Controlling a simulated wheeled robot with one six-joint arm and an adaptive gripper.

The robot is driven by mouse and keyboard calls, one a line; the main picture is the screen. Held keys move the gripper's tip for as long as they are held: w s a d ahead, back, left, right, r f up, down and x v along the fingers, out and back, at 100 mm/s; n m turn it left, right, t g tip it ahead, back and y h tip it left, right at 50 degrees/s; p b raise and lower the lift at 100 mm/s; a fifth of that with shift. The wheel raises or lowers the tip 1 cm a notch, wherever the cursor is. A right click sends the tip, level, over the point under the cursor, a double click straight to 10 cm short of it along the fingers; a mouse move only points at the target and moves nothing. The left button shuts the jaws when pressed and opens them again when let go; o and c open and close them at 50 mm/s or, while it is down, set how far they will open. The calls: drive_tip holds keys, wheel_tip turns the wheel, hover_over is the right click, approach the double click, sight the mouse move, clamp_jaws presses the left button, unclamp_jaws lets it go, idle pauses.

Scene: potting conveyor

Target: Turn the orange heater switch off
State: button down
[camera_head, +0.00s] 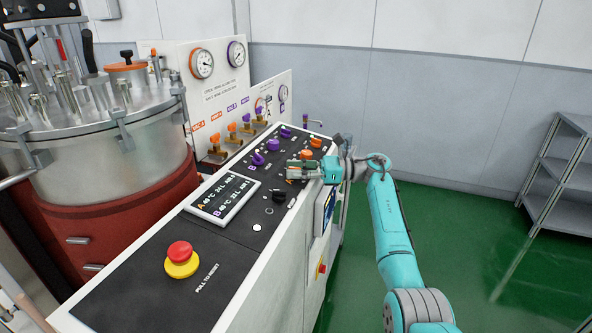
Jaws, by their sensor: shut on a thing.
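My gripper (297,168) is low over the far part of the black control panel (200,246), coming in from the right. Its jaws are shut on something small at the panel. An orange switch (306,154) shows right at the far side of the jaws, partly covered by them, and seems to be what they hold; its position cannot be read. Another orange switch (315,142) stands just behind it. The switch labels are too small to read.
Purple knobs (257,158) stand left of my gripper. A black knob (279,196), a display (224,199) and a red emergency button (180,251) are nearer. Gauges and valves line the back, a large tank (130,150) stands left. Green floor right of the console is open before a grey shelf (560,170).

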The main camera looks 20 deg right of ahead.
drive_tip(key=shift+n+g, duration=0.9)
drive_tip(key=shift+g, duration=0.4)
drive_tip(key=c, duration=0.7)
unclamp_jaws()
drive_tip(key=shift+c, duration=0.2)
drive_tip(key=d, duration=0.7)
drive_tip(key=shift+s+d, duration=0.2)
drive_tip(key=shift+s, duration=0.2)
